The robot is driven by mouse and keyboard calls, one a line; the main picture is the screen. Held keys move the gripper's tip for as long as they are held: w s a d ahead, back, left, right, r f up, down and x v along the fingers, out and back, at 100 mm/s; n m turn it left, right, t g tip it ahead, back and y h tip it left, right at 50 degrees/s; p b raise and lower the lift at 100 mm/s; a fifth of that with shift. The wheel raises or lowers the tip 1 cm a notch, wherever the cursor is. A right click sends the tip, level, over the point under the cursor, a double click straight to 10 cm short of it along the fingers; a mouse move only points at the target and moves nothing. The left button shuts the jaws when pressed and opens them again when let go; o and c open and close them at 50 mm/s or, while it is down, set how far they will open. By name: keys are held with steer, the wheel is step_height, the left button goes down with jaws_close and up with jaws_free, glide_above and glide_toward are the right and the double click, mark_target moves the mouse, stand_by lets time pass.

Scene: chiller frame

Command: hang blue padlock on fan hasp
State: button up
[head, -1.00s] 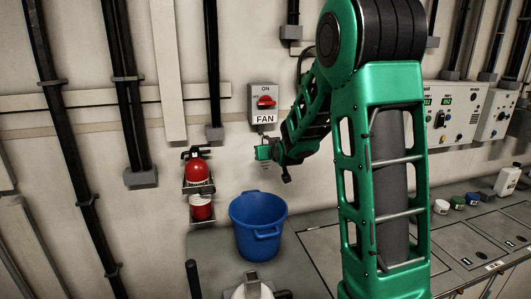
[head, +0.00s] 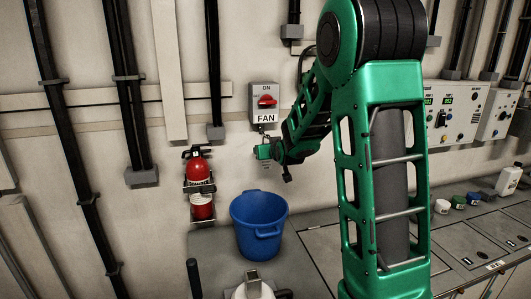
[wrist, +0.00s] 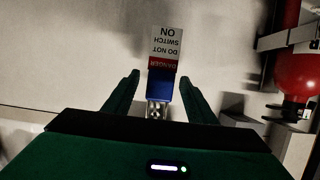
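The blue padlock (wrist: 159,84) shows in the wrist view between the fingers of my gripper (wrist: 159,77), with a visible gap on each side. A red and white danger tag (wrist: 165,48) shows beside it, upside down in the picture. Silver metal (wrist: 157,110) shows at the padlock's other end; I cannot make out how shackle and hasp meet there. In the head view my gripper (head: 264,152) is open just below the FAN switch box (head: 264,118) and its small hasp (head: 262,130). The padlock is too small to tell there.
A red fire extinguisher (head: 198,170) hangs on the wall left of my gripper. A blue bucket (head: 258,222) stands below. Control boxes (head: 452,117) are on the wall at right. Small coloured items (head: 458,202) and a white bottle (head: 508,181) stand on the bench.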

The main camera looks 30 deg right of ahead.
steer(key=v, duration=1)
steer(key=shift+s+a, duration=0.15)
steer(key=shift+s, duration=0.2)
steer(key=s+f+m+g+y, duration=0.1)
steer(key=s+f+g, duration=0.3)
steer(key=s, duration=0.5)
steer(key=s+f+m+g, duration=0.1)
steer(key=s+f+g, duration=0.3)
steer(key=s, duration=0.6)
steer(key=s+a+f+g+y, duration=0.1)
steer(key=s+a+g, duration=0.1)
steer(key=s, duration=0.7)
steer(key=s+a+f+m+g+y, duration=0.1)
steer(key=s+a+g+y, duration=0.1)
steer(key=s, duration=0.8)
steer(key=shift+a+f+g, duration=0.25)
steer(key=shift+a+g, duration=0.35)
steer(key=shift+g, duration=0.2)
steer(key=shift+w+f, duration=0.25)
steer(key=shift+w, duration=0.3)
